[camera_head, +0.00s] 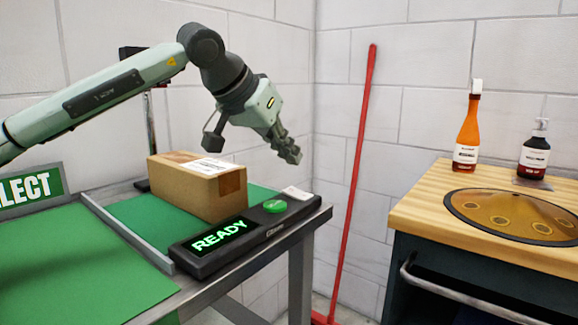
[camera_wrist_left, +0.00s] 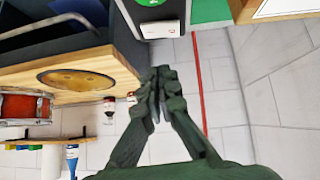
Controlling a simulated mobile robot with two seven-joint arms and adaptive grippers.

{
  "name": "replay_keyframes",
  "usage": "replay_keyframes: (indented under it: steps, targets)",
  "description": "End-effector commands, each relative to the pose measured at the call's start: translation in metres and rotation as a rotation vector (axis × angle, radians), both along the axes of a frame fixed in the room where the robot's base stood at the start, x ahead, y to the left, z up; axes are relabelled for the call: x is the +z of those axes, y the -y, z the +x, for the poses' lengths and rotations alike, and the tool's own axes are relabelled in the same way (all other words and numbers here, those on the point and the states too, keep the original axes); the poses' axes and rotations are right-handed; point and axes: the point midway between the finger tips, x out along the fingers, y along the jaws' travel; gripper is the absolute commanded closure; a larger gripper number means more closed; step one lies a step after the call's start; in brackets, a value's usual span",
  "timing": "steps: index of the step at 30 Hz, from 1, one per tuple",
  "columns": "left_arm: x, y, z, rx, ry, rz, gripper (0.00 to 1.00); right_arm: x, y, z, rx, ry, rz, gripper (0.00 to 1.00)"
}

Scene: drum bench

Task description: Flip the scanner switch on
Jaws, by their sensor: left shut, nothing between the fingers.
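The scanner (camera_head: 210,262) is a long black console at the front edge of the green-topped bench. Its display glows "READY" in green, and a round green button (camera_head: 275,206) sits to the right of it. A small white piece (camera_head: 297,193) lies at its right end; I cannot tell whether it is the switch or which way it is set. In the left wrist view the scanner's end (camera_wrist_left: 160,28) shows at the top, pale with a small red mark. My left gripper (camera_head: 292,156) is shut and empty, in the air above the scanner's right end, apart from it. My right gripper is out of view.
A cardboard box (camera_head: 195,190) stands on the bench behind the scanner. A red pole (camera_head: 357,170) leans at the wall. A wooden counter (camera_head: 430,205) at right holds a golden steel drum (camera_head: 515,214), an orange bottle (camera_head: 468,130) and a dark bottle (camera_head: 535,150).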

Motion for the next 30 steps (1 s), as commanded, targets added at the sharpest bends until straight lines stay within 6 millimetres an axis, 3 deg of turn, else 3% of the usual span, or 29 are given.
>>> replay_keyframes:
  steps: [6, 12, 30]
  targets:
    - [0.033, -0.017, -0.030, -0.002, 0.004, 0.000, 1.00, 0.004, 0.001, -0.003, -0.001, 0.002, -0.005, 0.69]
    - [0.049, -0.024, -0.045, -0.002, 0.002, -0.001, 1.00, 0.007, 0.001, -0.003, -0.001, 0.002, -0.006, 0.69]
    - [0.052, -0.026, -0.048, -0.003, 0.001, 0.001, 1.00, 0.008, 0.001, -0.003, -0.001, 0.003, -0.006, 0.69]
